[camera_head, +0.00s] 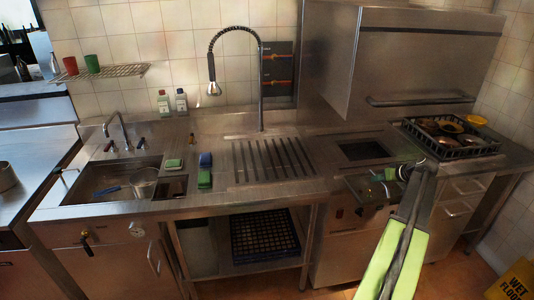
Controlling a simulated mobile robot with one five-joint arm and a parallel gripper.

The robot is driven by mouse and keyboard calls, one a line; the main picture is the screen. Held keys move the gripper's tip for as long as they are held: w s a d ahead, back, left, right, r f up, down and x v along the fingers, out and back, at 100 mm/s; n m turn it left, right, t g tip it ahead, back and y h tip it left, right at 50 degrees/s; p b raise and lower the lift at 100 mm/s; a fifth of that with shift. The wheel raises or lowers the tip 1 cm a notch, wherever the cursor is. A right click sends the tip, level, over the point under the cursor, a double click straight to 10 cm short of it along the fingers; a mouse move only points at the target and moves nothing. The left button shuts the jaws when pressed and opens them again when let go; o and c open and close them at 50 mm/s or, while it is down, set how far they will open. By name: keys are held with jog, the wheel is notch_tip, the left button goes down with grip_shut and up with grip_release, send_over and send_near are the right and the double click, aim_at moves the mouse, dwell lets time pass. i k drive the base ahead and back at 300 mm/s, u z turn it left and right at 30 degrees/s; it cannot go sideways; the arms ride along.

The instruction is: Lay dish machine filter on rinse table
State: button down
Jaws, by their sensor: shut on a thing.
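My gripper (402,173) is at the right of the view, in front of the dish machine. It is shut on the dish machine filter (362,190), a dark, flat, shallow metal piece with small coloured bits on it. The filter is held out over the machine's front edge, with part of it hidden by my gripper and arm. The rinse table (225,160) is the steel counter in the middle, left of the filter, with a ribbed drain area (272,160). No filter lies on it.
A dark square opening (362,149) is in the machine's top, below the raised hood (420,60). A black rack with dishes (455,140) stands at right. A spray tap (260,80) rises behind the ribbed area. Sponges (204,178) lie beside the sink (100,180).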

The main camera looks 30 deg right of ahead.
aim_at(269, 158)
jog(key=i, duration=1.4)
jog(key=u, duration=0.05)
